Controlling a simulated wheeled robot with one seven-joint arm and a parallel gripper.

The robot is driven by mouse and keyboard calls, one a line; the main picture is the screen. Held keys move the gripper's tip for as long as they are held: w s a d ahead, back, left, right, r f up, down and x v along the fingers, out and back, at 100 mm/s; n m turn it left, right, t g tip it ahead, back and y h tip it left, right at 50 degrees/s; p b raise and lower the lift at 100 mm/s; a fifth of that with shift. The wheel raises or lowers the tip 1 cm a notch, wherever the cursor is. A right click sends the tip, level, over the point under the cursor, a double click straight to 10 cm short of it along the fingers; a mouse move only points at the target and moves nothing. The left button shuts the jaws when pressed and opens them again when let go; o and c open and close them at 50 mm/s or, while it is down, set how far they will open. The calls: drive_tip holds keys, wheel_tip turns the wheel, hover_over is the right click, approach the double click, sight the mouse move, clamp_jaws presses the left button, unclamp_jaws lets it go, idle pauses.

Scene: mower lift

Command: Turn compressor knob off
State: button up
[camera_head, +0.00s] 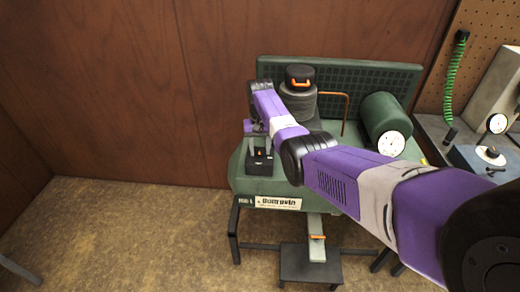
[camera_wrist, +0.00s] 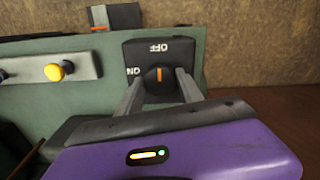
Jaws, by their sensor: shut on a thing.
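The compressor (camera_head: 240,178) is a green machine on a dark stand against the wood wall. Its knob box (camera_head: 259,165) is black and sits at the left end of the top. In the wrist view the black knob (camera_wrist: 158,78) has an orange mark and the box (camera_wrist: 185,48) carries the words OFF and ON, seen upside down. The orange mark is upright in the picture, in line with the OFF word. My gripper (camera_wrist: 160,80) is shut on the knob, one finger on each side of it. In the head view my gripper (camera_head: 263,140) is over the box, partly hidden by my arm.
A yellow button (camera_wrist: 54,72) is left of the knob in the wrist view. A workbench (camera_head: 437,128) is at far right. Open floor lies at left.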

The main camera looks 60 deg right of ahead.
sight(260, 151)
drive_tip(key=shift+r, duration=0.1)
drive_tip(key=o, duration=1.4)
drive_tip(key=shift+r+b, duration=0.4)
drive_tip(key=shift+r, duration=3.5)
